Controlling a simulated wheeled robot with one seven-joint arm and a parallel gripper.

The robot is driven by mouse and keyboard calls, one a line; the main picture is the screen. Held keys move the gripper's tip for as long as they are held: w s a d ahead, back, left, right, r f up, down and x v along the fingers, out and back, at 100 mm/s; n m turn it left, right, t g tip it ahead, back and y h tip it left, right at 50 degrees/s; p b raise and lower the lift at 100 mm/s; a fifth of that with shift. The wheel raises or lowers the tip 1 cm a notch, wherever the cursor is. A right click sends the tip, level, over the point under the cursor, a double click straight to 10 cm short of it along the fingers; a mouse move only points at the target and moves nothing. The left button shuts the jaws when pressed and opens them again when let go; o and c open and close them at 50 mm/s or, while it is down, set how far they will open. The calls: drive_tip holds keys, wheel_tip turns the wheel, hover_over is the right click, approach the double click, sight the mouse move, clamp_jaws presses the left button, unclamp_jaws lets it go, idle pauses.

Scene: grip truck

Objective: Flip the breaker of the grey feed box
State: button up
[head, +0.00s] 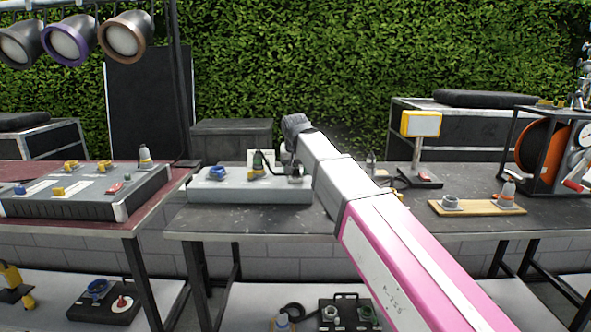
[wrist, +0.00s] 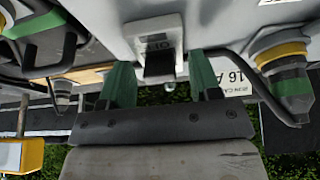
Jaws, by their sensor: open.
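The grey feed box (head: 250,190) is a long, low box on the middle table. It carries a blue socket (head: 217,172) and a dark green and yellow plug. In the wrist view the breaker is a black toggle (wrist: 159,66) in a pale housing (wrist: 155,30) with dark markings on its face. My gripper (wrist: 161,78) is open, with one green finger on each side of the toggle in the picture. I cannot tell whether the fingers touch it. In the head view the gripper is mostly hidden behind my arm at the box's right end.
A green-banded plug (wrist: 290,85) with a yellow ring sits beside the right finger in the wrist view. A dark panel box (head: 75,200) stands on the left table. A yellow lamp (head: 420,124) and a wooden board (head: 475,207) stand right of my arm.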

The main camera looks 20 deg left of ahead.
drive_tip(key=c, duration=0.9)
drive_tip(key=shift+w+a+r+g+h, duration=0.15)
drive_tip(key=shift+w+g+h, duration=0.2)
drive_tip(key=shift+g, duration=0.5)
drive_tip(key=shift+w+a+r+g+h, duration=0.15)
drive_tip(key=shift+w+g, duration=0.3)
drive_tip(key=shift+g, duration=0.4)
drive_tip(key=shift+w+a+g+h, duration=0.1)
drive_tip(key=shift+w+g+h, duration=0.25)
drive_tip(key=shift+g, duration=0.65)
drive_tip(key=shift+w+f+g, duration=0.1)
drive_tip(key=shift+g, duration=0.4)
drive_tip(key=shift+f+h, duration=0.1)
drive_tip(key=shift+h, duration=0.15)
